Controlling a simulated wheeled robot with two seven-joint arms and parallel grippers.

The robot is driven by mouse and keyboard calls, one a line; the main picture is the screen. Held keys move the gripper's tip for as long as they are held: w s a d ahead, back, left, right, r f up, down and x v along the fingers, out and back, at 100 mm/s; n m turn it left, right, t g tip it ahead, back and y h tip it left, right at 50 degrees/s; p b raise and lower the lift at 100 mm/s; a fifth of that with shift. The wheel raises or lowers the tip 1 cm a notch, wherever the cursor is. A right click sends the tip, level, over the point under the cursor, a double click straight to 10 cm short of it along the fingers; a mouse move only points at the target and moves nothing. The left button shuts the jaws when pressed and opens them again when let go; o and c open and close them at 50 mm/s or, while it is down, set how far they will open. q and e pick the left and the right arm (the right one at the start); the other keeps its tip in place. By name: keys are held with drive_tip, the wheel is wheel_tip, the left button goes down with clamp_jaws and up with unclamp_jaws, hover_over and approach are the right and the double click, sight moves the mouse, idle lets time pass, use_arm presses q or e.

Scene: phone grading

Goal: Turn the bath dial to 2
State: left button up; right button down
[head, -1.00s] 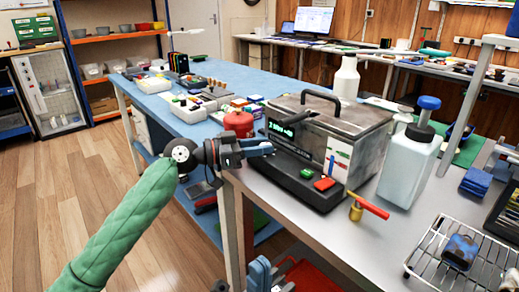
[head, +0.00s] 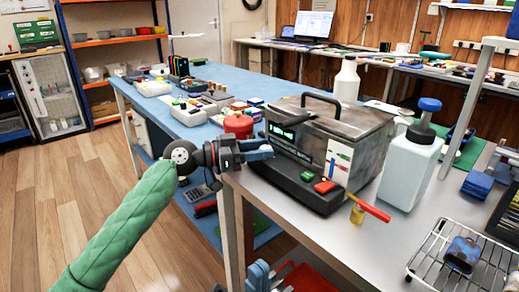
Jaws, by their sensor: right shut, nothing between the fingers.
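The bath (head: 352,140) is a grey metal box with a black lid handle and a dark front panel, standing on the near bench. Its panel has a lit green display (head: 289,133), a green button (head: 307,176) and a red button (head: 324,186). I cannot make out the dial; my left gripper covers part of the panel's left end. My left gripper (head: 262,151) has its blue fingers at that left end, close to or touching it; the finger gap is unclear. My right gripper (head: 270,272) is low at the bottom edge, below the bench front, shut and empty.
A red round container (head: 238,124) stands just behind my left gripper. A brass valve with a red lever (head: 369,207) is at the bath's front right corner. A blue-capped bottle (head: 410,165) and a wire rack (head: 460,255) stand to the right. The bench front between them is bare.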

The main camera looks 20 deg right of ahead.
use_arm(q)
drive_tip(key=shift+o, duration=0.2)
drive_tip(key=a, duration=0.6)
drive_tip(key=shift+w+a, duration=0.25)
drive_tip(key=shift+w, duration=0.1)
drive_tip(key=shift+w+a, duration=0.1)
drive_tip(key=shift+a, duration=0.55)
